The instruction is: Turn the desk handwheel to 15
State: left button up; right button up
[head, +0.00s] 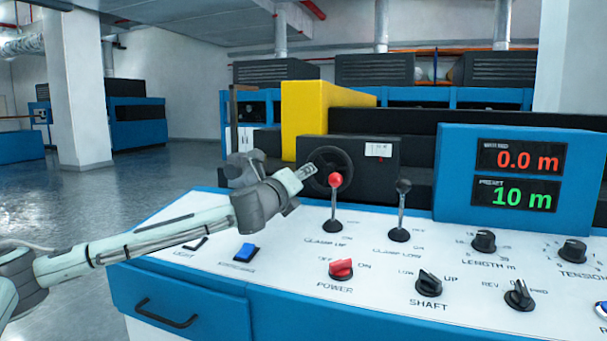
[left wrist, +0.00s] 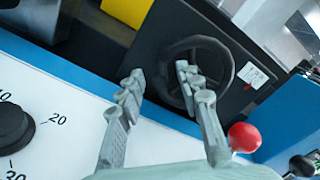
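The black handwheel (head: 347,157) is mounted on the front of a black box behind the white desk panel. It also shows in the left wrist view (left wrist: 230,62). A small white label (head: 378,150) sits right of the wheel; its reading is too small to tell. My left gripper (head: 310,170) is at the wheel's left side. In the left wrist view its two fingers (left wrist: 158,82) are spread apart with nothing between them. The right finger overlaps the wheel's opening in that view; I cannot tell whether it touches. My right gripper is not in view.
A red-knobbed lever (head: 335,181) stands close in front of the wheel, and a black-knobbed lever (head: 403,187) to its right. Several knobs and switches cover the white panel (head: 290,262). A blue display box (head: 450,190) shows 0.0 m and 10 m.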

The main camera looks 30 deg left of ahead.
pick_arm(q)
jog(key=shift+w+a, duration=0.1)
jog(key=shift+w, duration=0.55)
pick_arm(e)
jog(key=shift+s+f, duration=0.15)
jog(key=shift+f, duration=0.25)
pick_arm(q)
grip_shut()
jog(key=shift+f, duration=0.15)
